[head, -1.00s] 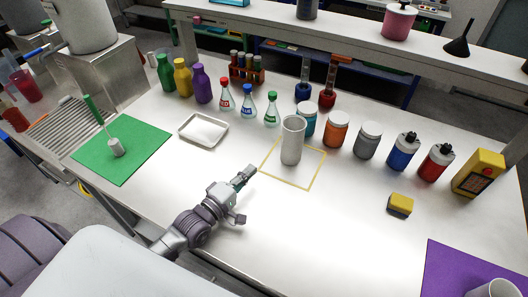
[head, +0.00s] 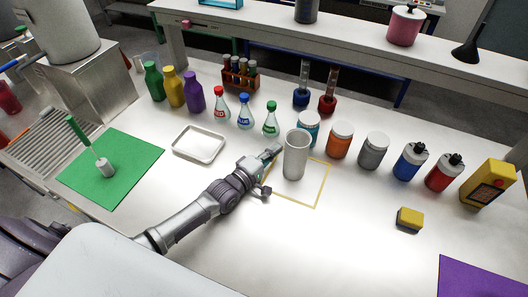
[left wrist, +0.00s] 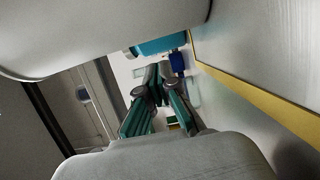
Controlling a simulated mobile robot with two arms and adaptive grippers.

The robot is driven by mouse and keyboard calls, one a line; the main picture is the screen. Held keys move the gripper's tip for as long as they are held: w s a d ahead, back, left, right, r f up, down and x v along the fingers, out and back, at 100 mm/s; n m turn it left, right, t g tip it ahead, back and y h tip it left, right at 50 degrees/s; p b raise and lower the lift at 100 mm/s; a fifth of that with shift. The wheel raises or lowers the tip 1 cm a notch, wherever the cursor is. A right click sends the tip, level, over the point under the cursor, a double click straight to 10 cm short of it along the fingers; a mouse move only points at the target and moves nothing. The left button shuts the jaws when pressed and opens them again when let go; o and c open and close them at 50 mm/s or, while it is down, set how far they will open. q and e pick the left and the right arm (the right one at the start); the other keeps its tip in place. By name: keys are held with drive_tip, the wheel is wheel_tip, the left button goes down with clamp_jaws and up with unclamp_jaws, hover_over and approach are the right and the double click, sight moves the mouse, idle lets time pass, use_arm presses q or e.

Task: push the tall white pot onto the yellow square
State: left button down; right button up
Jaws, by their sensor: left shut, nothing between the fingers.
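The tall white pot (head: 296,158) stands upright in the head view, over the back left part of the yellow square outline (head: 322,184). The outline's front and right parts show bare table inside. My left gripper (head: 276,150) is shut and empty, with its fingertips close to the left side of the pot; I cannot tell whether they touch it. In the left wrist view the gripper fingers (left wrist: 160,98) show, and a yellow strip of the outline (left wrist: 262,97) runs at the right. My right gripper is not in view.
Flasks (head: 270,120) and a white tray (head: 199,144) are to the left. A yellow block (head: 410,219) lies to the right. The table in front of the outline is clear.

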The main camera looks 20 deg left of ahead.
use_arm(q)
drive_tip(key=shift+s+d+r, duration=0.25)
drive_tip(key=shift+s+d, duration=0.25)
drive_tip(key=shift+d, duration=0.05)
drive_tip(key=shift+s+d+p, duration=0.25)
drive_tip(key=shift+s+p, duration=0.05)
drive_tip(key=shift+s+d, duration=0.15)
drive_tip(key=shift+f, duration=0.15)
drive_tip(key=shift+s+d+p, duration=0.3)
drive_tip(key=shift+s+d, duration=0.1)
drive_tip(key=shift+d, duration=0.1)
drive_tip(key=shift+s+d, duration=0.3)
drive_tip(key=shift+d, duration=0.05)
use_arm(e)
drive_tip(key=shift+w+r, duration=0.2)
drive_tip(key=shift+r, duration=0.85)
use_arm(q)
drive_tip(key=shift+w, duration=0.15)
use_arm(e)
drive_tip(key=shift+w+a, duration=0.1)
